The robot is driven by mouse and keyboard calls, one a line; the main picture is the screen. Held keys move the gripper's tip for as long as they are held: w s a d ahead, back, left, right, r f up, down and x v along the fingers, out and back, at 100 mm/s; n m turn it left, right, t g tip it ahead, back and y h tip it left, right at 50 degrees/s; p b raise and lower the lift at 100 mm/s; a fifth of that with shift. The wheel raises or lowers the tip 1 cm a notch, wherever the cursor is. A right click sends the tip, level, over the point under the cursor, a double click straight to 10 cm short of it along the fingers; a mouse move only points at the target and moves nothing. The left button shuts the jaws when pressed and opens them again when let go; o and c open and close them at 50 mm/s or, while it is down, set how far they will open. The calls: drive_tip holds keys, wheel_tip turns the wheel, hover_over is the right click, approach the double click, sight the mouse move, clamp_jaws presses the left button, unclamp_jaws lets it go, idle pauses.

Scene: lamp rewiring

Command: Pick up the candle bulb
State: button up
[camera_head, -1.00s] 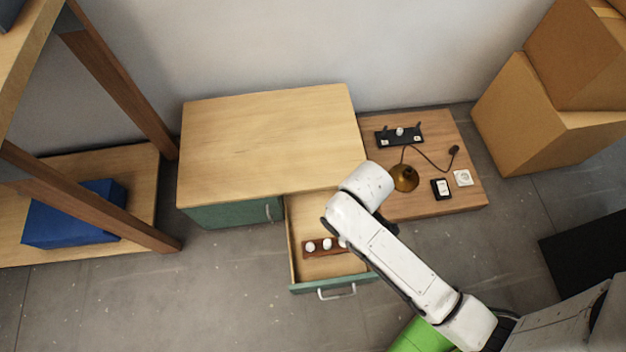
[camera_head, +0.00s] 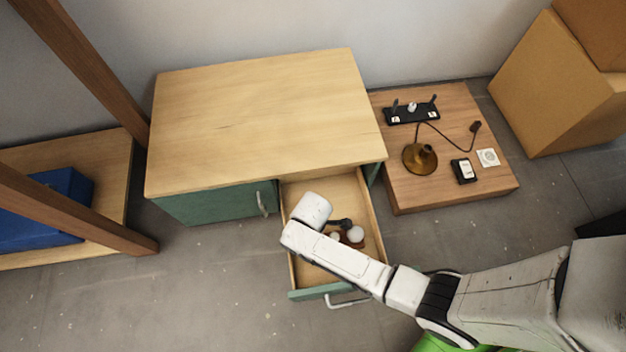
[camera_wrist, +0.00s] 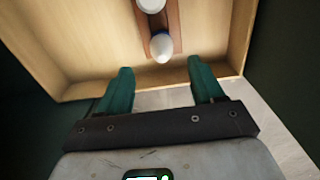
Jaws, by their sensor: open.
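In the wrist view, an egg-shaped white bulb (camera_wrist: 162,47), which looks like the candle bulb, sits at the near end of a brown holder strip (camera_wrist: 172,15) inside the open drawer. A second white bulb (camera_wrist: 150,4) is cut by the top edge. My gripper (camera_wrist: 158,72) is open and empty. Its two green fingers are apart, with the egg-shaped bulb beyond the gap between them, not touched. In the head view, a round white bulb (camera_head: 355,234) and a smaller white one (camera_head: 334,237) show in the drawer. My arm hides part of the holder.
The open drawer (camera_head: 306,280) has wooden walls close around the bulbs. The cabinet top (camera_head: 260,110) overhangs its back. A low table (camera_head: 450,197) at right carries a brass lamp base (camera_head: 420,158), a black rack (camera_head: 411,114) and small plates.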

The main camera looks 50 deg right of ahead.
wheel_tip(320, 180, down, 9)
drive_tip(key=b, duration=0.5)
drive_tip(key=shift+s+b, duration=0.15)
drive_tip(key=shift+b, duration=0.15)
drive_tip(key=shift+c, duration=0.5)
drive_tip(key=c, duration=1)
